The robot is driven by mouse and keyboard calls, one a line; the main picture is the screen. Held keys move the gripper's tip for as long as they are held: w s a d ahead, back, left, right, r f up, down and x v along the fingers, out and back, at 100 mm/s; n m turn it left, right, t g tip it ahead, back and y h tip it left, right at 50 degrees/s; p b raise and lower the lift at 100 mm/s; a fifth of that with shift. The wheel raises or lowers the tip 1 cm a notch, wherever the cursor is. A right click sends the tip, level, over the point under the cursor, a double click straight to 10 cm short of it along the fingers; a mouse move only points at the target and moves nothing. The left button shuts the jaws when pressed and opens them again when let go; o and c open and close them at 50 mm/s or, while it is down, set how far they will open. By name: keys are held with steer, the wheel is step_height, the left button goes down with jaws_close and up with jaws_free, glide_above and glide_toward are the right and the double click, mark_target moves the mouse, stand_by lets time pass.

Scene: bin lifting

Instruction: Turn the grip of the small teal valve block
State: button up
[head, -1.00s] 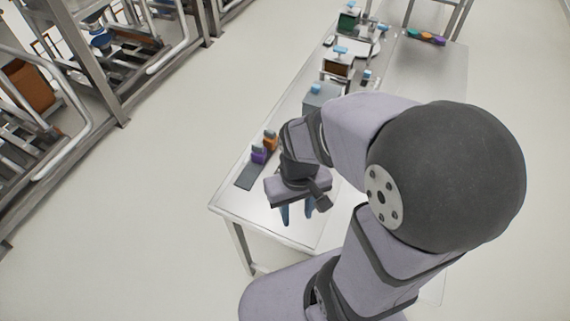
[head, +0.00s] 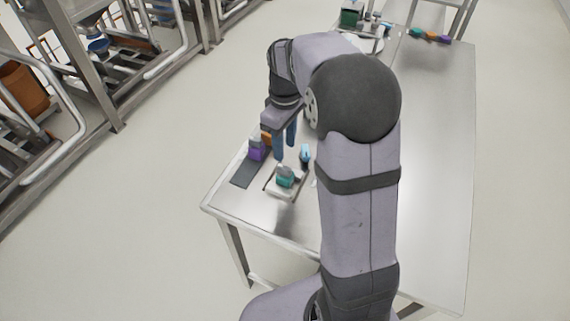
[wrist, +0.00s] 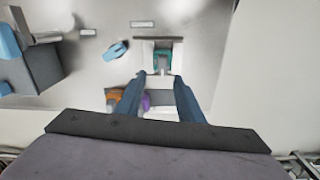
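The small teal valve block (head: 285,181) sits on a light plate near the table's front left, with a grey grip on its top. It also shows in the wrist view (wrist: 163,60), upper middle, beyond my fingertips. My gripper (head: 285,155) points down above the table, a little behind the block in the head view and apart from it. In the wrist view its two blue fingers (wrist: 158,80) stand apart with a gap between them and hold nothing.
Purple (head: 257,152) and orange (head: 266,138) blocks stand on a dark strip (head: 243,174) left of the teal block. A large grey block with blue parts (wrist: 30,60) is in the wrist view. The table's front corner is clear.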

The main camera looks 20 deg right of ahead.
mark_target(285, 167)
steer(key=shift+s+n, duration=0.25)
steer(key=shift+n, duration=0.55)
steer(key=shift+f, duration=0.1)
steer(key=shift+f+p, duration=0.95)
steer(key=shift+f, duration=2.6)
jaws_close()
